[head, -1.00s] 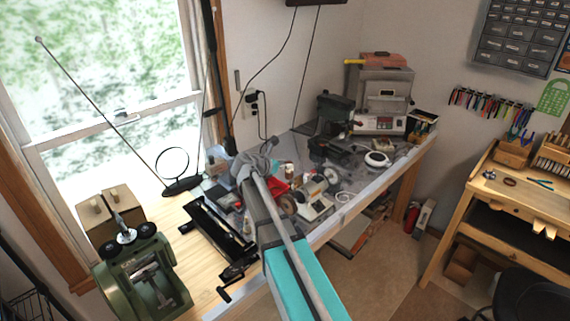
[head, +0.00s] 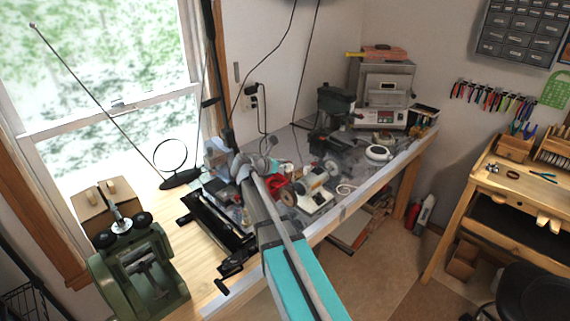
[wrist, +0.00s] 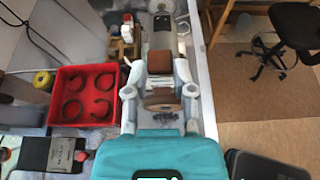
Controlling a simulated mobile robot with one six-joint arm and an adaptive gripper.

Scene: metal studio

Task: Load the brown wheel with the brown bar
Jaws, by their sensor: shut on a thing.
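My gripper (wrist: 160,70) reaches up the wrist view with its two pale fingers closed on the sides of a reddish-brown block, the brown bar (wrist: 160,61). The brown wheel (wrist: 163,99) shows edge-on between the fingers, nearer the wrist. I cannot tell from this view whether bar and wheel touch. In the head view the brown wheel (head: 288,197) sits on the front-left end of a pale bench polisher (head: 314,184). My gripper (head: 265,166) is above and left of that wheel; the bar is too small to make out there.
A red tray (wrist: 84,118) with dark curved pieces lies left of my gripper. The crowded bench (head: 340,212) has its front edge close on the right in the wrist view. A drill press (head: 334,105) and a kiln (head: 384,92) stand farther back. A green machine (head: 138,267) stands at left.

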